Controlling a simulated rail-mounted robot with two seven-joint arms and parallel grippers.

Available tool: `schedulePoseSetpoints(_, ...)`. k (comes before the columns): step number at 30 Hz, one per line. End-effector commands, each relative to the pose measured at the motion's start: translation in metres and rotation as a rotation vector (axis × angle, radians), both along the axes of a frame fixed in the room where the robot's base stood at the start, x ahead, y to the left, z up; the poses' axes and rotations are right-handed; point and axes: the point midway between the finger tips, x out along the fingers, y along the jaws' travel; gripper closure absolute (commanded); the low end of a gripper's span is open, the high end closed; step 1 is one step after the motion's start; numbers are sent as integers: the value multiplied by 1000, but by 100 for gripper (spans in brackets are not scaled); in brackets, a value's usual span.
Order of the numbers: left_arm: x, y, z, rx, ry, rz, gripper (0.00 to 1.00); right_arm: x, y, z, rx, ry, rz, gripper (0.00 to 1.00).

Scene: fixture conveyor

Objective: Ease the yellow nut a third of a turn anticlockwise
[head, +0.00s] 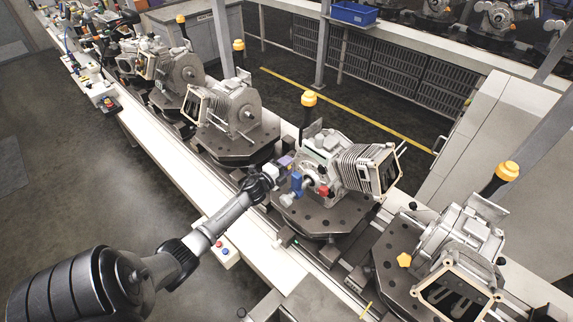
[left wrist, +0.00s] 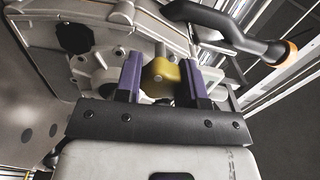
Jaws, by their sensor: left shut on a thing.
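The yellow nut (left wrist: 163,78) sits between the two purple fingers of my left gripper (left wrist: 160,80) in the left wrist view, in front of a grey metal casting. The gripper is shut on it. In the head view my left gripper (head: 281,167) reaches the engine unit (head: 325,160) on the middle fixture plate from its left side. The nut itself is hidden or too small to make out in the head view. My right gripper is not in view.
Blue (head: 297,184) and red (head: 323,190) parts stick out of the unit close to my gripper. A dark handle (left wrist: 235,35) with an orange end crosses above right in the wrist view. An orange-capped post (head: 309,99) stands behind the unit. Other loaded fixtures line the conveyor.

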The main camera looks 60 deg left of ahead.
Motion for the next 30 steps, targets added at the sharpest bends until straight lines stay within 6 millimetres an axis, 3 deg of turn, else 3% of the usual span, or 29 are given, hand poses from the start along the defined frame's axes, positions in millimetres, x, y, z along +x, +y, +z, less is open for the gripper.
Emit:
schedulePoseSetpoints(12, 0, 0, 0, -134, -36, -1, 87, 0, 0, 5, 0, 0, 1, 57)
schedulePoseSetpoints(27, 0, 0, 0, -145, -39, -1, 87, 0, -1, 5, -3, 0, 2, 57)
schedulePoseSetpoints(28, 0, 0, 0, -145, -39, -1, 61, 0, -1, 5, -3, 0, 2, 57)
schedulePoseSetpoints(30, 0, 0, 0, -145, -39, -1, 54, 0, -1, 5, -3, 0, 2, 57)
